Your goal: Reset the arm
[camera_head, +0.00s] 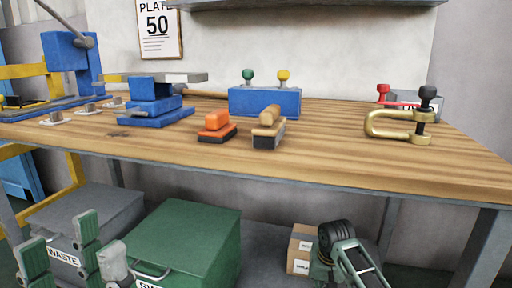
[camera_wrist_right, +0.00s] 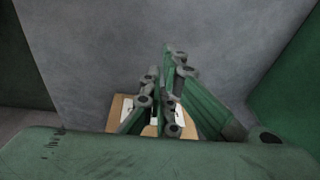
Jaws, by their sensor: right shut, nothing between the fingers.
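My left gripper (camera_head: 60,232) shows at the lower left in the head view. Its green fingers point up and stand apart with nothing between them, in front of the grey waste bin. My right gripper (camera_head: 345,262) is low in the head view, below the workbench and in front of a cardboard box. In the right wrist view my right gripper (camera_wrist_right: 172,75) has its green-grey fingers together, with nothing held. Both arms are mostly out of view.
The wooden workbench (camera_head: 330,160) carries a blue vise (camera_head: 150,105), orange stamp (camera_head: 216,125), wooden-handled brush (camera_head: 268,128), blue block (camera_head: 264,101) and brass clamp (camera_head: 400,127). Below stand a grey waste bin (camera_head: 90,208), green bin (camera_head: 190,235) and cardboard box (camera_head: 301,245).

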